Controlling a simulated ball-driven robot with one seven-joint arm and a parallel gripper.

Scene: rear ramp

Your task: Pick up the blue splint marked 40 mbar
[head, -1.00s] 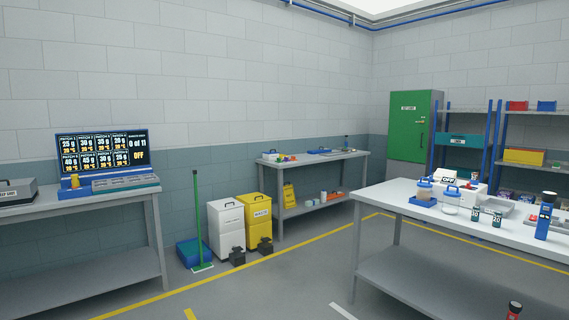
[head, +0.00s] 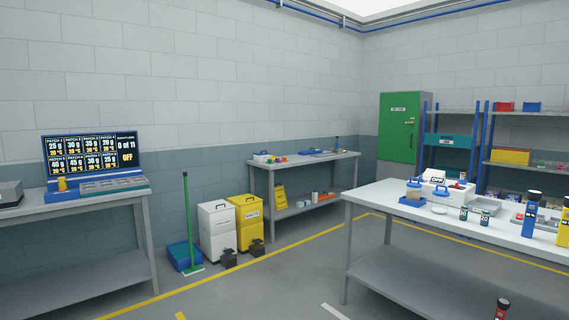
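No mark reading 40 mbar can be made out in the head view, so I cannot tell which thing is the splint. A blue upright object with a dark top (head: 529,214) stands near the right end of the white-topped table (head: 398,194). A yellow upright object (head: 564,226) stands beside it, cut by the right edge. Small blue things (head: 311,152) lie on the grey bench at the back wall, too small to identify.
A red-and-black object (head: 502,309) shows at the bottom edge. Bins (head: 217,230) and a green broom (head: 187,222) stand left. Floor between is open.

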